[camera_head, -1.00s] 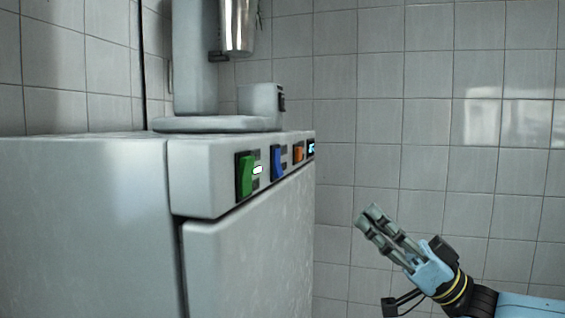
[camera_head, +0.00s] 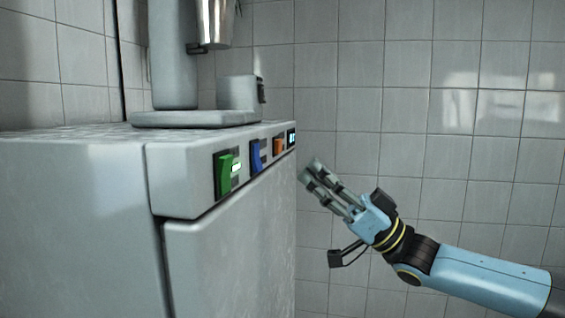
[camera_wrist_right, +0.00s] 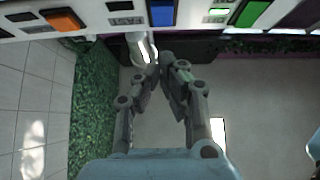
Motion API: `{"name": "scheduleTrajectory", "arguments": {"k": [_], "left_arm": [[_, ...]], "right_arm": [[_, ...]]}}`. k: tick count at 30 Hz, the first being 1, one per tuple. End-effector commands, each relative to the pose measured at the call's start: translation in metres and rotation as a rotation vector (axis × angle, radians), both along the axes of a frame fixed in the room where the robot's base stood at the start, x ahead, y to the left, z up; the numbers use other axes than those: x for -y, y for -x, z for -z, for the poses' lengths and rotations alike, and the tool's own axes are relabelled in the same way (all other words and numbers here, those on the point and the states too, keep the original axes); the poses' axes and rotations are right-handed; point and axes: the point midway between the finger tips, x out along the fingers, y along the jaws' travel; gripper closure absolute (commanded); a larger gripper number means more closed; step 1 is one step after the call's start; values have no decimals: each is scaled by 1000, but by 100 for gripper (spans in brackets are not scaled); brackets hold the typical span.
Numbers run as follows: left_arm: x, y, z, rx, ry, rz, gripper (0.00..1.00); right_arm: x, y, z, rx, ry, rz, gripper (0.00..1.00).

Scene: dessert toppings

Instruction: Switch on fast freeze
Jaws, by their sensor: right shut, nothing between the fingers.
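The freezer front (camera_head: 180,195) carries a row of rocker switches: a green one (camera_head: 229,173), a blue one (camera_head: 258,155) and an orange one (camera_head: 279,147). A small lit display (camera_head: 291,138) is at the far end. A bright lamp (camera_head: 237,167) glows beside the green switch. My right gripper (camera_head: 310,170) is shut and empty, right of the freezer's front edge. In the wrist view its fingertips (camera_wrist_right: 163,72) point towards the blue switch, apart from it.
A dispenser stand (camera_head: 175,60) with a metal cup (camera_head: 215,22) stands on the freezer top. The tiled wall (camera_head: 420,120) is behind. Open room lies around my right arm.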

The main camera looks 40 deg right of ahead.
Motion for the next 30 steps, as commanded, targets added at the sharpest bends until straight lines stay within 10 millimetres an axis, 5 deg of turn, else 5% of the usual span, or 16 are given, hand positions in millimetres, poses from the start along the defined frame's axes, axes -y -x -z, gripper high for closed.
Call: {"name": "scheduleTrajectory", "arguments": {"k": [3,10,25,30], "left_arm": [[0,0,-8,1,0,0,60],[1,0,-10,0,1,0,60],[1,1,-10,-2,1,0,60],[1,2,12,-4,1,0,60]], "right_arm": [[-13,-15,-18,4,-3,1,100],[-32,-39,-11,1,-2,2,100],[-38,-44,-8,1,-1,0,100],[-41,-49,0,40,-35,1,100]]}}
